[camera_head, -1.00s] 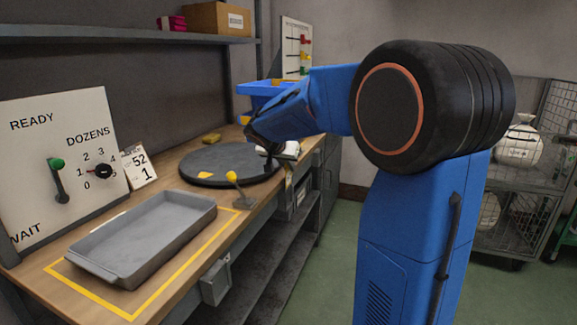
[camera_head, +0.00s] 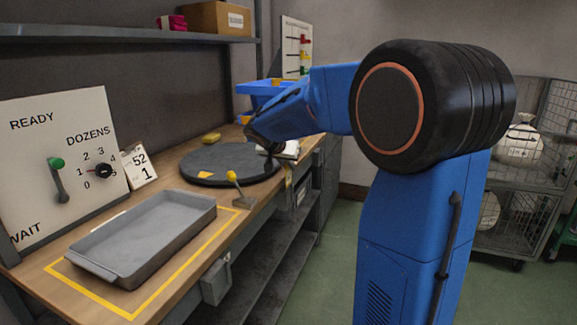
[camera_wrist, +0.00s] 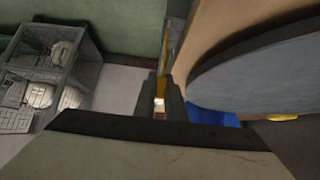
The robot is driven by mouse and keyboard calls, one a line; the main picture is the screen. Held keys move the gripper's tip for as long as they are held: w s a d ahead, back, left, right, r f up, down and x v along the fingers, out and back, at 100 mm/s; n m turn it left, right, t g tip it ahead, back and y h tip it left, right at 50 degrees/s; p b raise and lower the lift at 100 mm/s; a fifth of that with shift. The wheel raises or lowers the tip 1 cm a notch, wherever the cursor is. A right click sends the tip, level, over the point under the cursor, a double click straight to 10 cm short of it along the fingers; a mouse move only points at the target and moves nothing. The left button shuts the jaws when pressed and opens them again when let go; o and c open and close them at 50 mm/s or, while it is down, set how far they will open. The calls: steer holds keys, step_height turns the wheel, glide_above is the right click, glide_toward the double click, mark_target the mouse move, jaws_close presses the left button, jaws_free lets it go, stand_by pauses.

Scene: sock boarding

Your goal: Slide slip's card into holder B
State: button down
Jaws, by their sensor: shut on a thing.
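My gripper (camera_wrist: 160,82) points down past the bench edge in the wrist view, its two dark fingers close together. A small pale thing (camera_wrist: 159,101) shows between the fingers; it is too small to tell whether it is the card. In the head view my gripper (camera_head: 271,152) is over the right edge of the dark round turntable (camera_head: 190,178), and its fingertips are mostly hidden. A slip marked 52 and 1 (camera_head: 138,166) leans beside the dial board. I cannot make out a holder marked B.
A grey tray (camera_head: 150,235) sits inside a yellow outline on the bench. A yellow-knobbed lever (camera_head: 232,176) stands at the front edge. A blue bin (camera_head: 265,88) is behind my gripper. A wire cage with sacks (camera_head: 520,185) stands right. The floor between is clear.

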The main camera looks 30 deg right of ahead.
mark_target(288, 185)
steer(key=shift+f, duration=2.9)
steer(key=shift+r, duration=0.1)
steer(key=shift+r, duration=2.4)
steer(key=shift+f, duration=1.9)
stand_by(0.7)
